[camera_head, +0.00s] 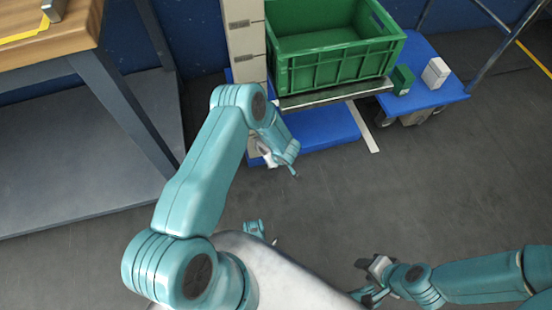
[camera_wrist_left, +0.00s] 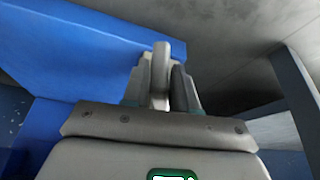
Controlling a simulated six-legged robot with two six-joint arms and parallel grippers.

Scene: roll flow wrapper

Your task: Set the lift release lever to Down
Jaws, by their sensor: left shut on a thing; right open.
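My left arm reaches forward to the lift, a beige column (camera_head: 245,40) with a platform (camera_head: 335,92) and a blue base (camera_head: 325,128). My left gripper (camera_head: 280,163) is low beside the column, partly hidden by its own wrist. In the left wrist view the left gripper (camera_wrist_left: 161,85) is shut on a light grey bar, which looks like the lift release lever (camera_wrist_left: 161,58). The bar stands between the fingers; its setting cannot be read. My right gripper (camera_head: 367,281) is open and empty above the floor at lower right, apart from the lift.
A green crate (camera_head: 330,62) sits on the lift platform. A blue cart (camera_head: 432,92) at the right carries a small green box (camera_head: 402,79) and a white box (camera_head: 436,72). A wooden-topped table (camera_head: 45,45) stands at left. The grey floor (camera_head: 440,180) is clear at right.

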